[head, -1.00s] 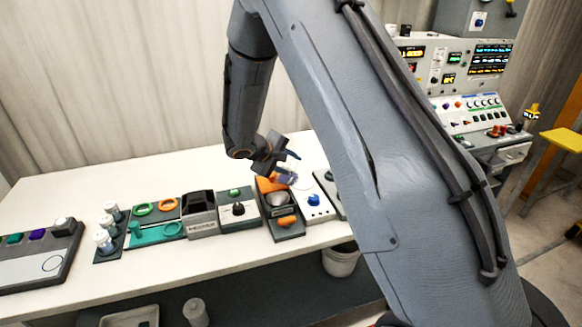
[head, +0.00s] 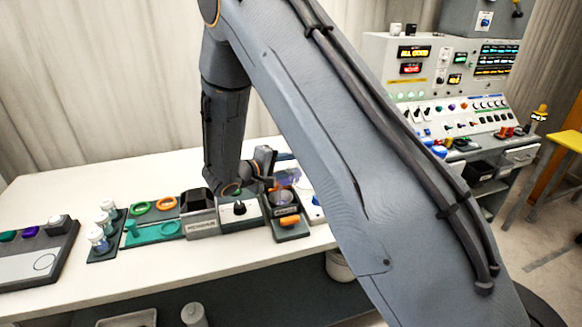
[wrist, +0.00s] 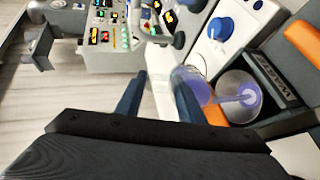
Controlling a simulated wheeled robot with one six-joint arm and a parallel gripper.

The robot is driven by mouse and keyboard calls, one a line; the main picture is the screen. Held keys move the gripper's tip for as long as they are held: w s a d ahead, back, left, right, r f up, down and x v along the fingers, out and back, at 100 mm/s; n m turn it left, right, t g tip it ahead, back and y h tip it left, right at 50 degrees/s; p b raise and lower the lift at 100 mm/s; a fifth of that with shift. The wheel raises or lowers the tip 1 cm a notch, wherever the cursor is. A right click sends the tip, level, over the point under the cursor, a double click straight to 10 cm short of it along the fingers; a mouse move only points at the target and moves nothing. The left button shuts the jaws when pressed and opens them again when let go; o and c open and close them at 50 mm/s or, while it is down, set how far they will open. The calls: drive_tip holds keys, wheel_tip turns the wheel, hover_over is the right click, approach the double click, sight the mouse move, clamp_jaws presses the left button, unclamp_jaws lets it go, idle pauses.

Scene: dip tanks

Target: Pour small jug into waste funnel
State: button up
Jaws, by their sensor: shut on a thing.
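The small jug (wrist: 192,86) is clear with purple liquid in it; it is tilted, its mouth toward the waste funnel (wrist: 222,84). A purple stream runs from the jug into the funnel bowl, where purple shows. My gripper (wrist: 158,88) is shut on the jug, though the grip itself is hard to make out. In the head view the jug (head: 285,180) is a small purplish shape over the funnel unit (head: 291,237), and my gripper (head: 270,172) is just left of it. The funnel bowl is partly hidden there.
The funnel unit has an orange pad (head: 289,221) at its front. A white box with a blue knob (wrist: 220,28) stands beside it, and a box with a black knob (head: 239,208) on the other side. Vials (head: 98,238) and a teal tray (head: 153,233) lie farther left.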

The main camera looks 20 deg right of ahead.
drive_tip(key=shift+s+a+f+t+h+b, duration=0.1)
drive_tip(key=shift+s+a+t+h+b, duration=0.15)
drive_tip(key=shift+h+b, duration=0.6)
drive_tip(key=shift+s+a+f+t+h+b, duration=0.1)
drive_tip(key=shift+a+t+h+b, duration=0.25)
drive_tip(key=shift+b, duration=1.1)
drive_tip(key=shift+s+a+f+t+h+b, duration=0.15)
drive_tip(key=shift+a+t+h+b, duration=0.3)
drive_tip(key=shift+b, duration=0.7)
drive_tip(key=shift+s+a+r+t+h+b, duration=0.1)
drive_tip(key=shift+s+a+t+h+b, duration=0.35)
drive_tip(key=shift+h+b, duration=0.8)
drive_tip(key=shift+s+a+r+t+h+b, duration=0.15)
drive_tip(key=shift+a+t+h+b, duration=0.35)
drive_tip(key=shift+b, duration=1.4)
drive_tip(key=shift+s+a, duration=0.15)
